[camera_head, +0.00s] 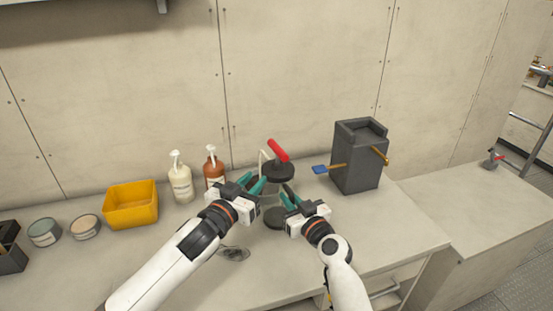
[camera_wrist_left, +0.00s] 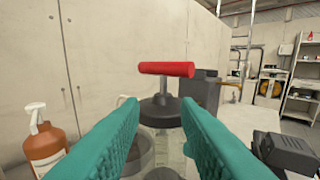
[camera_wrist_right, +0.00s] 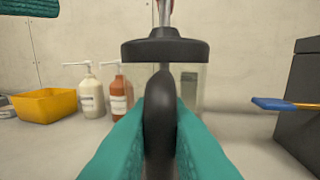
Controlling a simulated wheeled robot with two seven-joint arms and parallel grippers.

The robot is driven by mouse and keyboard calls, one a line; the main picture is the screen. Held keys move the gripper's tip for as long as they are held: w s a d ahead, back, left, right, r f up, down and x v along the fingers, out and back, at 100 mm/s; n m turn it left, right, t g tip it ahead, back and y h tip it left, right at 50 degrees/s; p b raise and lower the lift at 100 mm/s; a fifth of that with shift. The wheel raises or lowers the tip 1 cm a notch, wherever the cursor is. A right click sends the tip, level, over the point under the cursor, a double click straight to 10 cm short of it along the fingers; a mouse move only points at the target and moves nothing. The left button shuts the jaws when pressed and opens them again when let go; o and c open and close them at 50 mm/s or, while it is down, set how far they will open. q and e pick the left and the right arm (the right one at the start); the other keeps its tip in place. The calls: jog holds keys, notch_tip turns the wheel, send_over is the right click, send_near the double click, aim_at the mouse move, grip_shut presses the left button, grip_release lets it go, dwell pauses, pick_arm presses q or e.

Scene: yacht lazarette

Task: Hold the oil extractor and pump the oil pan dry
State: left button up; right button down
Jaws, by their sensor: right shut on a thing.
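The oil extractor has a red T-handle (camera_head: 278,150) on a thin rod, a dark round lid (camera_head: 277,172), a clear body and a dark base (camera_head: 275,217). It stands upright on the bench. My right gripper (camera_head: 289,198) is shut on its black side handle (camera_wrist_right: 160,125), below the lid. My left gripper (camera_head: 255,185) is open and empty, left of the extractor. In the left wrist view the red handle (camera_wrist_left: 167,68) shows beyond and above the open fingers, apart from them. A pale tube (camera_head: 263,157) rises beside the lid. I cannot clearly make out an oil pan.
A tall dark grey box (camera_head: 357,160) with orange and blue-ended handles stands right of the extractor. A brown pump bottle (camera_head: 214,171), a cream bottle (camera_head: 181,184) and a yellow bin (camera_head: 131,205) stand left. A dark coiled item (camera_head: 234,254) lies in front. The bench's right front is clear.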

aim_at(277, 163)
pick_arm(q)
jog(key=x, duration=1.1)
jog(key=shift+w+d, duration=0.2)
jog(key=shift+d, duration=0.15)
jog(key=shift+c, duration=0.3)
grip_shut()
